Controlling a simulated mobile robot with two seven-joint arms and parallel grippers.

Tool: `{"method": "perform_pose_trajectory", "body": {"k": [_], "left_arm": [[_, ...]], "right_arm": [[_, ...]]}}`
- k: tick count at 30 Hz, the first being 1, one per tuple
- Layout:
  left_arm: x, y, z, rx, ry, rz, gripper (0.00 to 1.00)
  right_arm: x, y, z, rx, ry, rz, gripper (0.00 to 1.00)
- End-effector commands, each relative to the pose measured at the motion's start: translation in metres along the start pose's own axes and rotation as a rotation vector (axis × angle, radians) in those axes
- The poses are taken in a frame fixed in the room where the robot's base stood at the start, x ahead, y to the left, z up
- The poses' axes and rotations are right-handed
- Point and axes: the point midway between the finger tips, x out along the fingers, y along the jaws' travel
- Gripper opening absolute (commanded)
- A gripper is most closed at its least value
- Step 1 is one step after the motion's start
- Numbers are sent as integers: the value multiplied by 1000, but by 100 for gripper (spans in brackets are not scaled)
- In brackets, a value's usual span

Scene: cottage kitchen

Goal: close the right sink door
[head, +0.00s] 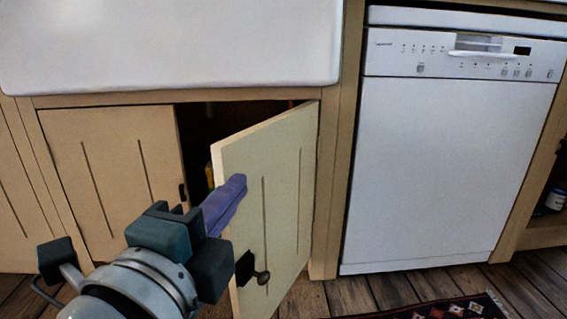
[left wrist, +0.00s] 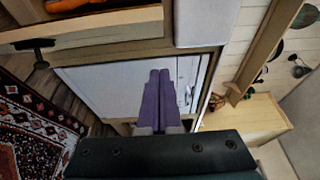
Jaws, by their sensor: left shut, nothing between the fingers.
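The right sink door (head: 285,190) is a cream panel standing part open, hinged on its right side, with its free edge swung out toward me. A dark knob (head: 262,277) sits low on its outer face. My left gripper (head: 238,184) is shut and empty. Its purple fingertips overlap the door's outer face near the free edge; I cannot tell if they touch. In the left wrist view the shut fingers (left wrist: 158,92) point ahead, and the door (left wrist: 110,28) with its knob (left wrist: 38,45) shows at upper left. My right gripper is not in view.
The left sink door (head: 115,165) is shut. The white sink (head: 170,45) is above, and a white dishwasher (head: 445,165) stands to the right. The cabinet gap behind the door is dark. A patterned rug (head: 460,308) lies on the wood floor.

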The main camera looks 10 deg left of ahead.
Motion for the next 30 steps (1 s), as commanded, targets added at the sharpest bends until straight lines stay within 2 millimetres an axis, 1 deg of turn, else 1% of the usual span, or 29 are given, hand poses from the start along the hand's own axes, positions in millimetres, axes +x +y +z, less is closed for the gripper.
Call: {"method": "perform_pose_trajectory", "body": {"k": [1, 3, 9, 11, 15, 19, 23, 30], "left_arm": [[11, 0, 0, 3, 1, -4, 0], [25, 0, 0, 2, 1, -4, 0], [65, 2, 0, 1, 0, -4, 0], [75, 2, 1, 1, -1, -2, 0], [80, 0, 23, 6, -2, 1, 0], [83, 0, 34, 2, -1, 1, 0], [84, 0, 39, 0, -1, 1, 0], [84, 0, 39, -1, -1, 1, 0]], "right_arm": [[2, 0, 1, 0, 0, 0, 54], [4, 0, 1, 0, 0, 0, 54], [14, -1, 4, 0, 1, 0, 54], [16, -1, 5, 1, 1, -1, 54], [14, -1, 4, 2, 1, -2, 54], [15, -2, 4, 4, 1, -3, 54], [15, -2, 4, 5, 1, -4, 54], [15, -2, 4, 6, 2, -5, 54]]}}
